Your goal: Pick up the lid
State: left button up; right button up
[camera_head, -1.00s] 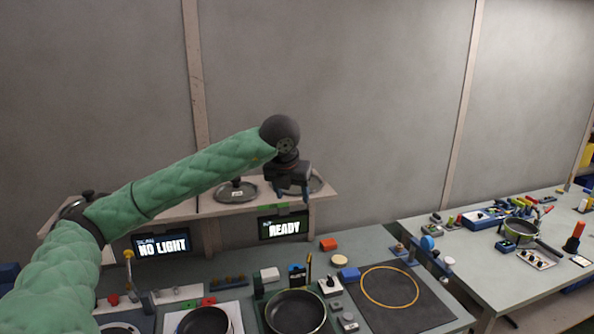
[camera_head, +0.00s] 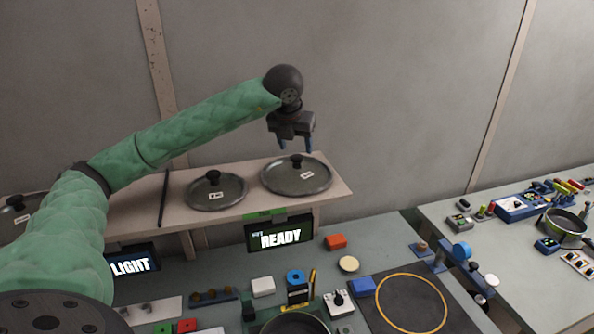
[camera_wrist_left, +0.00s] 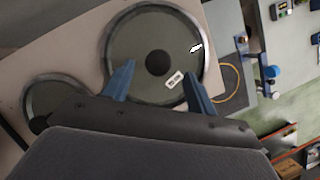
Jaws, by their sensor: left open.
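A round grey lid (camera_head: 285,180) with a black knob lies on the right part of the wooden shelf. A second lid (camera_head: 208,195) with a black knob lies to its left, and part of a third lid (camera_head: 18,204) shows at the far left. My left gripper (camera_head: 296,146) is open and empty above the right lid's knob, fingers pointing down. In the left wrist view the right lid (camera_wrist_left: 133,75) lies beyond the two blue fingers (camera_wrist_left: 159,84), its knob between them in the picture and apart from them. My right gripper is not in view.
The shelf (camera_head: 335,188) stands above a bench with a READY screen (camera_head: 281,237), small coloured blocks and a pan (camera_head: 295,322). A dark divider (camera_head: 164,200) stands left of the second lid. A dark mat with a yellow ring (camera_head: 411,302) lies at right.

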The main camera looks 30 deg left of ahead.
aim_at(297, 157)
pick_arm(q)
jog(key=shift+s+x, duration=0.2)
jog(key=shift+x, duration=2.8)
grip_shut()
